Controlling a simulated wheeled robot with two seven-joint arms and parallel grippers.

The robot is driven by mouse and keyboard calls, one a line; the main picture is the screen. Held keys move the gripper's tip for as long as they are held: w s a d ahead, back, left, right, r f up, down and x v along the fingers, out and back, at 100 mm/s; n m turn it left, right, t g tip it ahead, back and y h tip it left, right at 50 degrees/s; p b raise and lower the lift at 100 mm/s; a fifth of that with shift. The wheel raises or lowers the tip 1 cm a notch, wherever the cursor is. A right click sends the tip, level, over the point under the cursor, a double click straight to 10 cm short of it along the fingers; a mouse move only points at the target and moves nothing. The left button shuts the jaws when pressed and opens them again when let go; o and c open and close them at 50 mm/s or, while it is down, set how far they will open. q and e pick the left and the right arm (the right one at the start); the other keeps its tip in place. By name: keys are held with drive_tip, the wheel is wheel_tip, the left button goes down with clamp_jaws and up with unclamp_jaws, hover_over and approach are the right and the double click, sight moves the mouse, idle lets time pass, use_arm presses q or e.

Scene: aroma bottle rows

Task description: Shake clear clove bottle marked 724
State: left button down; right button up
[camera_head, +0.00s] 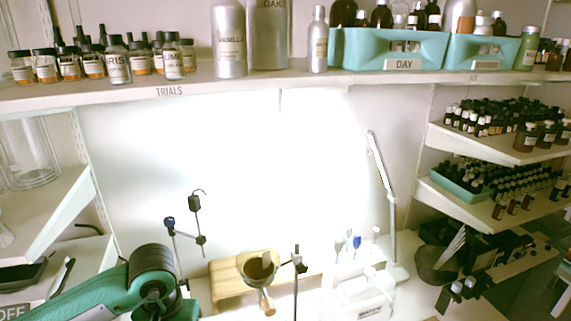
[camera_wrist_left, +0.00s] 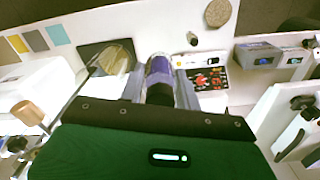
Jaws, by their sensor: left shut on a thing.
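My left gripper (camera_wrist_left: 160,75) is shut on a bottle (camera_wrist_left: 159,72) in the left wrist view, with one finger on each side of it. The bottle looks clear, with a purplish, dark part near the gripper. No name or number can be read on it, so I cannot tell if it is marked 724. In the head view my left arm reaches in from the lower left; its fingertips and the held bottle cannot be made out there. My right gripper is in neither view.
The bench holds a wooden stand (camera_head: 229,284) with a funnel-like cup (camera_head: 258,268), thin clamp rods and a white lamp (camera_head: 383,170). Above, the TRIALS shelf (camera_head: 200,84) carries small labelled bottles. Teal DAY bins (camera_head: 385,48) stand right of them. A cork disc (camera_wrist_left: 219,12) lies beyond the gripper.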

use_arm(q)
wheel_tip(320, 180, down, 4)
drive_tip(key=shift+s+r, duration=0.15)
drive_tip(key=shift+r, duration=0.05)
drive_tip(key=r, duration=0.5)
drive_tip(key=shift+w+a, duration=0.1)
drive_tip(key=shift+w, duration=0.1)
drive_tip(key=shift+s, duration=0.15)
wheel_tip(320, 180, down, 5)
drive_tip(key=shift+r, duration=0.1)
idle(0.7)
